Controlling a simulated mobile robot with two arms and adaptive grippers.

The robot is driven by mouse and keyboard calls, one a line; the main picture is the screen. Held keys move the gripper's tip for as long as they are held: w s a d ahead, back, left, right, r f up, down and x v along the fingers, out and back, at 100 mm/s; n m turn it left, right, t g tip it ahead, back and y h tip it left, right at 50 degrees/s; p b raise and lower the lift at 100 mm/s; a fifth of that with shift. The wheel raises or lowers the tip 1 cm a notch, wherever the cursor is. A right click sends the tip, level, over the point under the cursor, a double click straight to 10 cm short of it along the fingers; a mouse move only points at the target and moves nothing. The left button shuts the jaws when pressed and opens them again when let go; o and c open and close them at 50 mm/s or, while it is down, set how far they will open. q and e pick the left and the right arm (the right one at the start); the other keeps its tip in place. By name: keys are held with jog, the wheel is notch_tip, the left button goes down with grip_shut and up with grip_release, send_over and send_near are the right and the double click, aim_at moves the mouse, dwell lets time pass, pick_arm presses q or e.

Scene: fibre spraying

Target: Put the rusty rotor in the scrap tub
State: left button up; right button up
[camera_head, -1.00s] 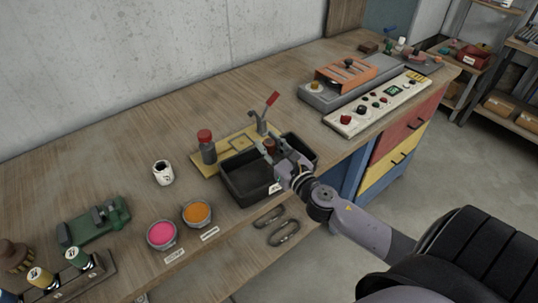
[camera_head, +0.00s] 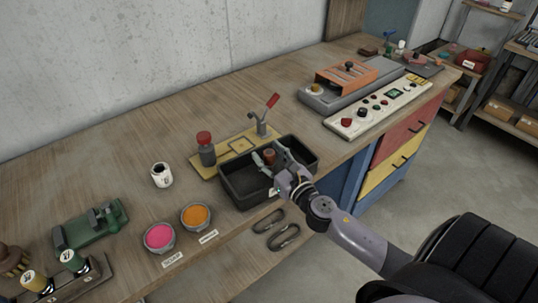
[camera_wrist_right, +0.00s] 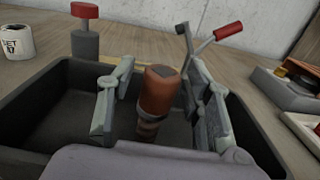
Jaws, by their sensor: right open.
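The rusty rotor (camera_head: 270,157) is a reddish-brown cylinder with a narrower lower part (camera_wrist_right: 147,127). It is upright, slightly tilted, within the walls of the black scrap tub (camera_head: 238,188). The tub's wall also shows in the right wrist view (camera_wrist_right: 35,105). My right gripper (camera_head: 272,154) reaches in over the tub's front edge. Its fingers are spread on either side of the rotor, with visible gaps in the right wrist view (camera_wrist_right: 160,72). I cannot tell whether the rotor's lower end touches the tub floor. My left gripper is not in view.
Behind the tub stand a red-capped post (camera_head: 206,149) and a red-handled lever (camera_head: 268,113) on a yellow base. Pink (camera_head: 159,237) and orange (camera_head: 196,215) bowls and a white cup (camera_head: 161,174) are to the left. A control panel (camera_head: 375,108) is to the right.

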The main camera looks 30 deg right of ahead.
jog(key=shift+r, duration=0.2)
jog(key=shift+s+f, duration=0.2)
jog(key=shift+s, duration=0.1)
jog(key=s+b, duration=0.3)
jog(key=s, duration=0.8)
jog(key=shift+s+a+r+b, duration=0.15)
jog(key=shift+s+b, duration=0.1)
jog(key=shift+b, duration=0.1)
